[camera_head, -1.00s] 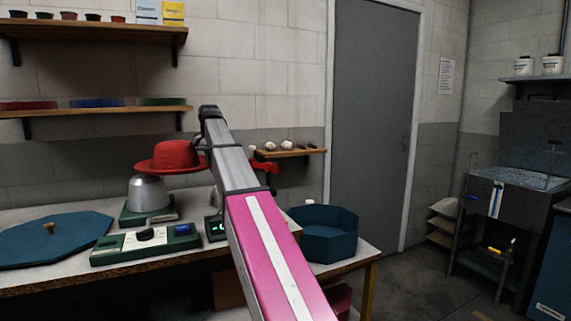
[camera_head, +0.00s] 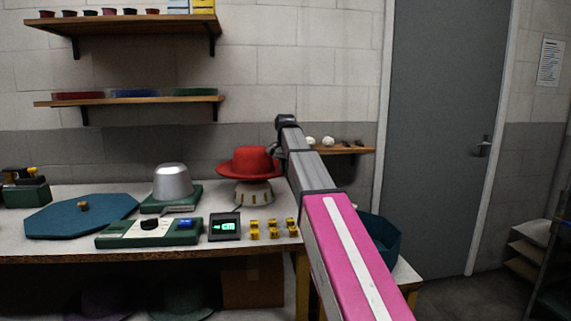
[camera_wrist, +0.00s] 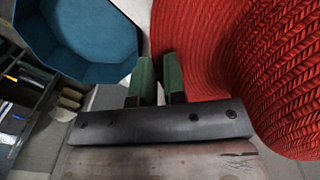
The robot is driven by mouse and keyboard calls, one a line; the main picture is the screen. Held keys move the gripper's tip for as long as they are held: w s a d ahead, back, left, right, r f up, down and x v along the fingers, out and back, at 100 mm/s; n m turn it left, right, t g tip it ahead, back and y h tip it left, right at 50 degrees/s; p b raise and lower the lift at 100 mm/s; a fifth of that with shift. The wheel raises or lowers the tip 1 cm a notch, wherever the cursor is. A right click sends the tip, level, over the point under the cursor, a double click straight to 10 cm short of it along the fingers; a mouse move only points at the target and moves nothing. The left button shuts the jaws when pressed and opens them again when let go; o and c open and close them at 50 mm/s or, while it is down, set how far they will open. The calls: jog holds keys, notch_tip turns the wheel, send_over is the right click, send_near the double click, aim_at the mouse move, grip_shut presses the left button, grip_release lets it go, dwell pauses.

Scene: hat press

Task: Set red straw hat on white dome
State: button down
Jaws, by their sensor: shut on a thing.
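The red straw hat (camera_head: 249,161) is in my gripper, crown up and roughly level, in the head view. In the wrist view the hat (camera_wrist: 205,45) fills the upper right, and my gripper's green fingers (camera_wrist: 160,80) are at its brim. A pale, whitish dome-like base (camera_head: 253,195) shows directly under the hat on the bench. Its top is hidden by the brim, so I cannot tell whether the two touch. A silver metal dome (camera_head: 172,181) stands on a green base to the left.
The bench also holds a teal octagonal board (camera_head: 60,215), a green control box (camera_head: 150,233), a small display (camera_head: 224,227) and yellow pieces (camera_head: 272,229). A blue octagonal tub (camera_head: 378,238) stands right of the bench, behind my arm. Shelves hang on the wall.

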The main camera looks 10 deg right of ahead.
send_near(285, 204)
jog(key=shift+s+f, duration=0.2)
jog(key=shift+f, duration=3.1)
jog(key=c, duration=1.1)
grip_release()
